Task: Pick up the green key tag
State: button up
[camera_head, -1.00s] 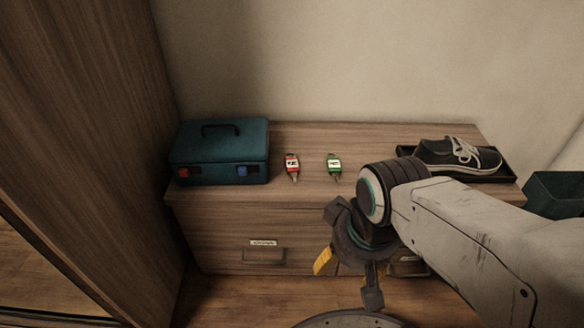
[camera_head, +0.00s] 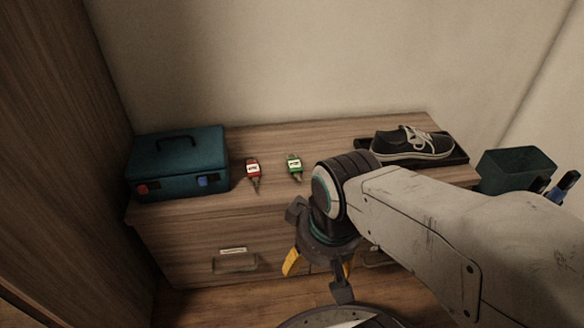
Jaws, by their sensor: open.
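The green key tag (camera_head: 294,164) lies on top of the wooden cabinet (camera_head: 330,140), near the middle, with a pale label and a small key end toward the front. A red key tag (camera_head: 253,169) lies to its left, apart from it. My gripper (camera_head: 318,268) hangs in front of the cabinet's drawers, lower than the top and a little right of the green tag. Its fingers, with yellow on them, are spread open, and I see nothing between them.
A teal toolbox (camera_head: 178,165) stands at the left end of the cabinet top. A dark shoe (camera_head: 412,146) sits on a black tray (camera_head: 461,158) at the right. A dark green bin (camera_head: 516,168) stands beyond the right end. A wall closes the back.

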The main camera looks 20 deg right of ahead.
aim_at(294, 169)
jog(key=i+u, duration=0.1)
jog(key=u, duration=0.35)
jog(key=i+u, duration=0.1)
jog(key=u, duration=0.4)
jog(key=i+l+u, duration=0.1)
jog(key=u, duration=0.35)
jog(key=l+u, duration=0.1)
jog(key=u, duration=0.4)
jog(key=i+l+u, duration=0.1)
jog(key=u, duration=0.35)
jog(key=l, duration=0.1)
